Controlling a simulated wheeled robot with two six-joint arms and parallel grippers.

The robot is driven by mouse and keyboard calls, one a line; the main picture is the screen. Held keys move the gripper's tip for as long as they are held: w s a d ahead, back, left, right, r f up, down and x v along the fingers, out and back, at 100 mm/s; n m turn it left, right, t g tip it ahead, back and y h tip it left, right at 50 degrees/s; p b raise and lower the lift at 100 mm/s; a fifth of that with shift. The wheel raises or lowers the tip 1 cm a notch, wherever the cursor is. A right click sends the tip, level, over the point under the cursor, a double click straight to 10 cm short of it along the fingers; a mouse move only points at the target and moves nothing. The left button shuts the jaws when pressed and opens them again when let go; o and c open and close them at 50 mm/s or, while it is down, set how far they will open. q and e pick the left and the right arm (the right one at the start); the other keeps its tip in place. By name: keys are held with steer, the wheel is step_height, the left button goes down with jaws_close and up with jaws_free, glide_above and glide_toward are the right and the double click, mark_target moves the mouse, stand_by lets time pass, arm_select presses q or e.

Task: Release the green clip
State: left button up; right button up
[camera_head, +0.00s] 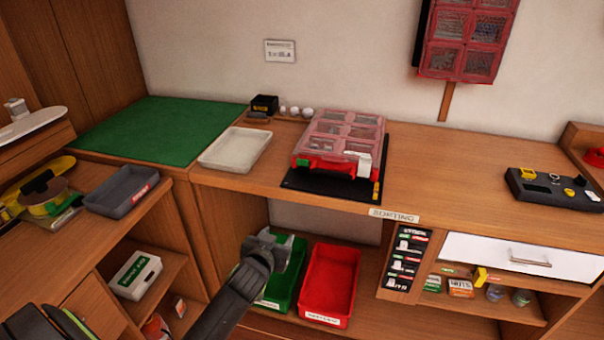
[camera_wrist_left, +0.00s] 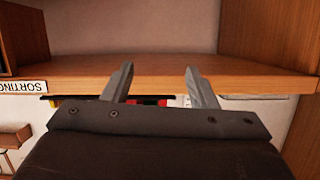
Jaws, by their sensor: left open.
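A red case (camera_head: 340,140) with clear lid compartments lies on a black mat (camera_head: 330,188) on the wooden bench. A small green piece (camera_head: 303,162) sits at the left of its front edge and looks like the green clip. A pale tag or latch (camera_head: 364,164) is at the right of that edge. My left gripper (camera_head: 276,240) is open and empty, below and in front of the bench edge, apart from the case. In the left wrist view its two fingers (camera_wrist_left: 160,84) stand apart before the bench edge; the case is not clearly seen there. My right gripper is not in view.
The bench edge (camera_wrist_left: 170,87) is close ahead of my left gripper. A green bin (camera_head: 290,285) and a red bin (camera_head: 330,285) stand on the shelf below. A white tray (camera_head: 235,149) is left of the case.

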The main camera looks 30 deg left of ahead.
arm_select(q)
step_height(320, 180, up, 14)
steer(key=d+t+b, duration=0.2)
steer(key=t, duration=0.2)
steer(key=p, duration=0.1)
glide_toward(302, 161)
steer(key=shift+n, duration=0.3)
steer(key=w, duration=0.3)
steer(key=w+a, duration=0.1)
steer(key=w, duration=0.2)
steer(key=w+r, duration=0.1)
steer(key=w, duration=0.2)
steer(key=shift+w+a, duration=0.25)
steer(key=shift+a, duration=0.1)
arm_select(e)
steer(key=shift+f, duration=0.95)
arm_select(q)
steer(key=shift+c, duration=0.3)
